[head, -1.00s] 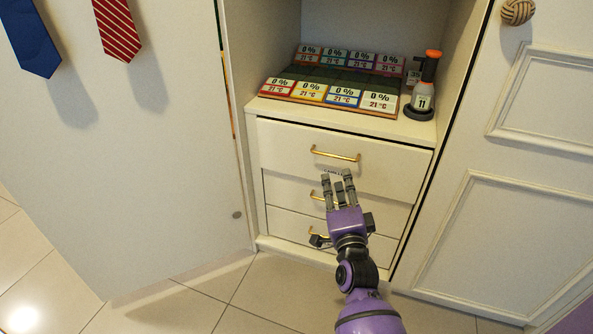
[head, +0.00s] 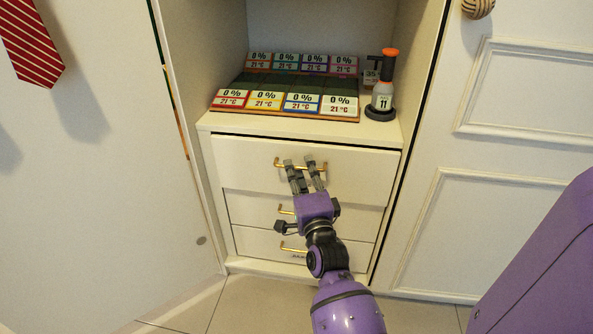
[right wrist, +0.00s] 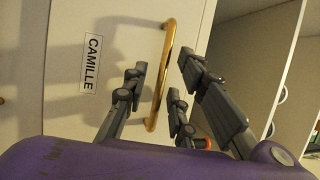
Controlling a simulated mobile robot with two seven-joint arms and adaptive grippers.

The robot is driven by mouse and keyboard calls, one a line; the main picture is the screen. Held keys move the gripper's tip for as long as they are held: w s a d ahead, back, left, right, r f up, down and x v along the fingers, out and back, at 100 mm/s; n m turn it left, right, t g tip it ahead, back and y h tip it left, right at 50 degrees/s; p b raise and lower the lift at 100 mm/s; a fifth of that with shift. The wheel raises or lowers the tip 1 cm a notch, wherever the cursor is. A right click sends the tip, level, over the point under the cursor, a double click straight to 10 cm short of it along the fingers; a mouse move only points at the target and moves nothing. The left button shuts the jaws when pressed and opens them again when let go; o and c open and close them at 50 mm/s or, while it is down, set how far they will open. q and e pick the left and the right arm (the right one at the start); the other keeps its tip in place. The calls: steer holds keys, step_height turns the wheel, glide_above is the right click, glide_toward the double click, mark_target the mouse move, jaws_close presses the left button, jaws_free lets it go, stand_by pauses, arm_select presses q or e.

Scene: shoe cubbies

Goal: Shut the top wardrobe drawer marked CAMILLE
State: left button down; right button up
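The top drawer (head: 358,178) is white with a gold bar handle (head: 284,164). Its front stands a little proud of the drawers below. The CAMILLE label (right wrist: 91,63) shows beside the gold handle (right wrist: 166,60) in the right wrist view; my fingers hide it in the head view. My right gripper (head: 300,161) is open, its fingers at the top drawer's handle. In the right wrist view the fingers (right wrist: 165,66) are spread, with the handle seen between them; I cannot tell whether they touch it. My left gripper is not in view.
Two lower drawers with gold handles (head: 286,211) sit below. An open white door (head: 90,180) is at left, a panelled door (head: 510,120) at right.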

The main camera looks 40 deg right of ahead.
steer(key=shift+s, duration=0.15)
steer(key=shift+c, duration=1)
jaws_close()
steer(key=shift+w+d+r+p, duration=0.1)
steer(key=shift+w+d+p, duration=0.45)
steer(key=shift+w+d, duration=0.15)
steer(key=shift+s, duration=0.1)
steer(key=shift+o, duration=1)
jaws_free()
steer(key=shift+d, duration=0.1)
